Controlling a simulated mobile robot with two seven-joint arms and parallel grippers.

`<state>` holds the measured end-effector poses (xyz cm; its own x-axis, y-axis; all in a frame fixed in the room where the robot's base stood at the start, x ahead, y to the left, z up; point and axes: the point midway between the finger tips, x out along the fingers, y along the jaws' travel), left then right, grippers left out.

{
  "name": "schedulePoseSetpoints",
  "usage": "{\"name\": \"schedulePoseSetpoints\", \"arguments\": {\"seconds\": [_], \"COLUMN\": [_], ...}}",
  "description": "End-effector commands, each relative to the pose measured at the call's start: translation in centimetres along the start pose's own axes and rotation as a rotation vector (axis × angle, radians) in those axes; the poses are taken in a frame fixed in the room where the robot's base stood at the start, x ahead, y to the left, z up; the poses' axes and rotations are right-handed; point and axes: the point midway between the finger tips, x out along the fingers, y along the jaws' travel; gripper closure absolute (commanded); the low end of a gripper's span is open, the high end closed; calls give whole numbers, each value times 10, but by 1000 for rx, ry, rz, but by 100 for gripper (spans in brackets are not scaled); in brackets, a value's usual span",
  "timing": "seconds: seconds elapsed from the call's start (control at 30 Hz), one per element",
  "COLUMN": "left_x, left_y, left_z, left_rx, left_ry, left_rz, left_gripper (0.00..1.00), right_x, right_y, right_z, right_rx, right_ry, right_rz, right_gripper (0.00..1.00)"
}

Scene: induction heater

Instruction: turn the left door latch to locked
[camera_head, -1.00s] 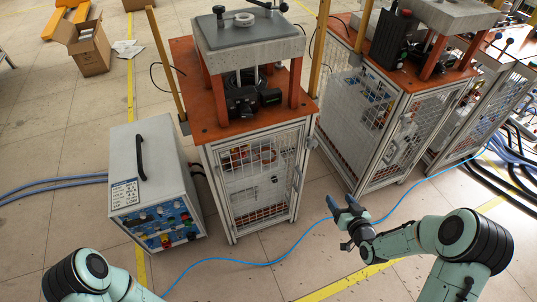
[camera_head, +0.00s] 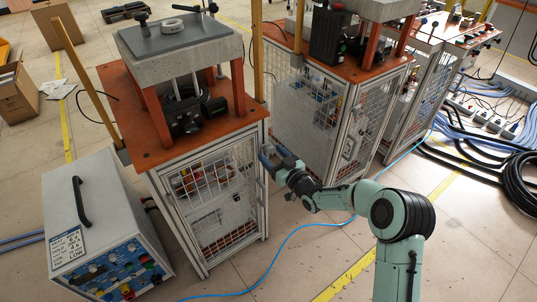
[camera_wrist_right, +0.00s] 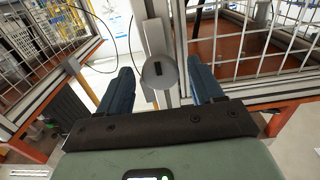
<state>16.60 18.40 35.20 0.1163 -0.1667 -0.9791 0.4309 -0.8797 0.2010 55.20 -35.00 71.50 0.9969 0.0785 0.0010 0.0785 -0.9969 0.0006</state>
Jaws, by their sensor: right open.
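My right gripper (camera_head: 272,157) is at the right front post of the near wire-mesh cabinet (camera_head: 207,193), beside its mesh door. In the right wrist view its two dark fingers (camera_wrist_right: 163,90) are apart. Between them shows a grey door latch (camera_wrist_right: 158,72) with a round end and a small black slot, on the metal frame post. The latch's plate runs up in that view, along the post. I cannot tell whether the fingers touch it. In the head view the latch is mostly hidden by the gripper. My left gripper is out of view.
A grey power unit (camera_head: 97,215) stands left of the cabinet. A second mesh cabinet (camera_head: 312,116) stands close behind my right gripper. A blue cable (camera_head: 290,237) crosses the floor in front. Black hoses (camera_head: 480,150) lie at the right.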

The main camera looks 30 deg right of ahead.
Motion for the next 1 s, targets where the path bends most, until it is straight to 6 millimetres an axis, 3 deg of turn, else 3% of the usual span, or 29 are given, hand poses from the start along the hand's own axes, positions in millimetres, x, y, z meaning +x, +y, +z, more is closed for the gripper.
{"name": "schedulePoseSetpoints", "arguments": {"seconds": [0.2,0.5,0.57,0.67,0.7,1.0], "left_x": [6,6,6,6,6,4], "left_y": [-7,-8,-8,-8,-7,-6], "left_z": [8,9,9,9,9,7], "left_rx": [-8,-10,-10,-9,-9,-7], "left_ry": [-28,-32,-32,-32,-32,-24], "left_rz": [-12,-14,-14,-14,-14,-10], "left_gripper": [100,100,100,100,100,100], "right_x": [19,21,21,21,21,21], "right_y": [0,0,0,0,0,0], "right_z": [1,0,0,0,0,0], "right_rx": [1,1,1,1,1,30], "right_ry": [0,-1,-1,-1,-1,-1], "right_rz": [0,0,0,0,0,0], "right_gripper": [34,34,50,83,86,86]}}
